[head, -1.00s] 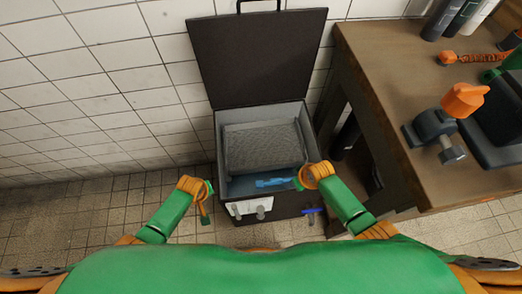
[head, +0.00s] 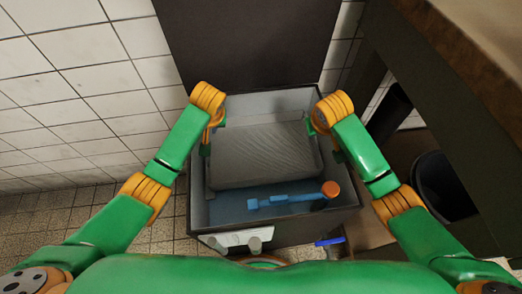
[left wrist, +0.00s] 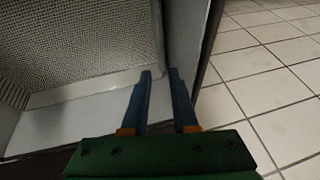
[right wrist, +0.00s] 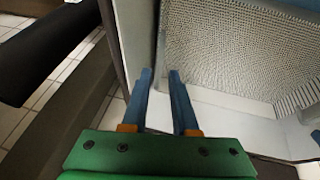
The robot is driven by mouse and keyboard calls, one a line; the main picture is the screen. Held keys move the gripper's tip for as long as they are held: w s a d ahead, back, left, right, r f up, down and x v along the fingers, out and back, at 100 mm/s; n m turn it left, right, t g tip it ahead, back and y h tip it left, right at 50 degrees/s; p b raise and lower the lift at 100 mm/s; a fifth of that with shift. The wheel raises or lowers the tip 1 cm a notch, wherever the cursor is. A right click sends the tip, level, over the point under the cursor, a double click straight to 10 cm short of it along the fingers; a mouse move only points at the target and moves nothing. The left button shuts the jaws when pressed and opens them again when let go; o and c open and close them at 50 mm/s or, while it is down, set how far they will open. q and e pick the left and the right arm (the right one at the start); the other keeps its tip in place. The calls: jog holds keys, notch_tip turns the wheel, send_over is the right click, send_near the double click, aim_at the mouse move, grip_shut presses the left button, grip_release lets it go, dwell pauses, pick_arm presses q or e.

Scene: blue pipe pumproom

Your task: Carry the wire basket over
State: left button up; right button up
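The grey wire-mesh basket (head: 262,155) lies inside an open dark box (head: 290,232) with pale inner walls. My left gripper (head: 206,150) is at the basket's left side and my right gripper (head: 338,156) is at its right side. In the left wrist view the blue fingers (left wrist: 160,74) are apart, with the basket's edge (left wrist: 158,40) in line with the gap. In the right wrist view the fingers (right wrist: 160,73) are also apart, with the basket's edge (right wrist: 161,40) running toward the gap. I cannot tell whether any finger touches it.
A blue tool with an orange end (head: 290,199) lies in the box in front of the basket. The raised lid (head: 245,45) stands behind. A wooden bench (head: 480,40) is at the right, with a dark bin (head: 440,185) beneath. Tiled wall (head: 70,60) fills the left.

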pick_arm(q)
jog(key=shift+a, duration=0.1)
pick_arm(e)
jog(key=shift+a, duration=0.1)
